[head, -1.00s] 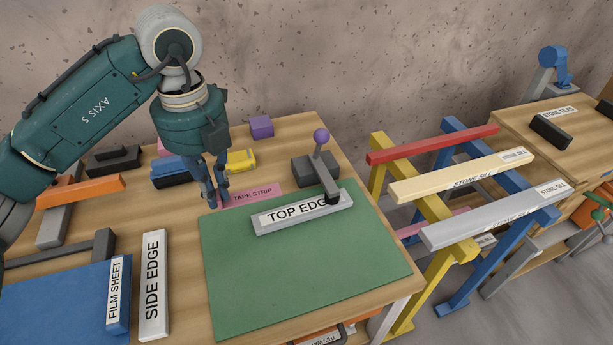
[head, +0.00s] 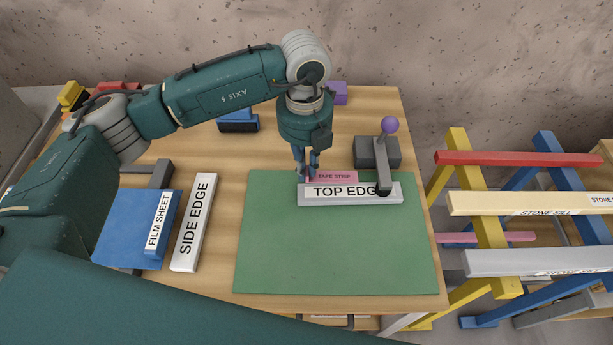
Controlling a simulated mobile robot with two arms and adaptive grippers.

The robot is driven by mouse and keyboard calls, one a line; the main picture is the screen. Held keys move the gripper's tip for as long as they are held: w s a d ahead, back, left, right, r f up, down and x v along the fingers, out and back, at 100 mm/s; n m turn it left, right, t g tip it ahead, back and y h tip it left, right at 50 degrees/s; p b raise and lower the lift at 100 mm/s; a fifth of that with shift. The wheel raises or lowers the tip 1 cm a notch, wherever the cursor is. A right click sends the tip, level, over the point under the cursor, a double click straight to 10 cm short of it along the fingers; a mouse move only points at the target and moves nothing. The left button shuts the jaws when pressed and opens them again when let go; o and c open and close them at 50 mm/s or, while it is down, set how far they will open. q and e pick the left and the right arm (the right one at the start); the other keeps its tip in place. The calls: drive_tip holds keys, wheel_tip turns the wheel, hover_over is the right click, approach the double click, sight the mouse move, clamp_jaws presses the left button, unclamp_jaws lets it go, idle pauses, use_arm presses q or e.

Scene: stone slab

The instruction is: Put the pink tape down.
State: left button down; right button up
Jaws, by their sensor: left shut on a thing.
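The pink tape strip (head: 338,177), labelled TAPE STRIP, is at the back of the green mat (head: 335,245), just behind the white TOP EDGE bar (head: 320,191). My left gripper (head: 307,175) points down and is shut on the left end of the strip. The bar hides the strip's near edge, and I cannot tell whether the strip touches the mat. My right gripper is not in view.
A grey clamp with a purple-knobbed lever (head: 381,155) presses on the bar's right part. A SIDE EDGE bar (head: 194,222) and a blue FILM SHEET piece (head: 150,225) lie left of the mat. Trestles with stone sills (head: 530,201) stand right. The mat's front is clear.

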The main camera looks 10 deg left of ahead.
sight(306, 191)
use_arm(q)
wheel_tip(306, 191, down, 2)
drive_tip(key=shift+f, duration=0.1)
wheel_tip(306, 191, down, 4)
drive_tip(key=shift+r+p, duration=0.15)
drive_tip(key=shift+p, duration=0.4)
drive_tip(key=c, duration=2.2)
unclamp_jaws()
drive_tip(key=shift+f, duration=0.2)
drive_tip(key=o, duration=0.4)
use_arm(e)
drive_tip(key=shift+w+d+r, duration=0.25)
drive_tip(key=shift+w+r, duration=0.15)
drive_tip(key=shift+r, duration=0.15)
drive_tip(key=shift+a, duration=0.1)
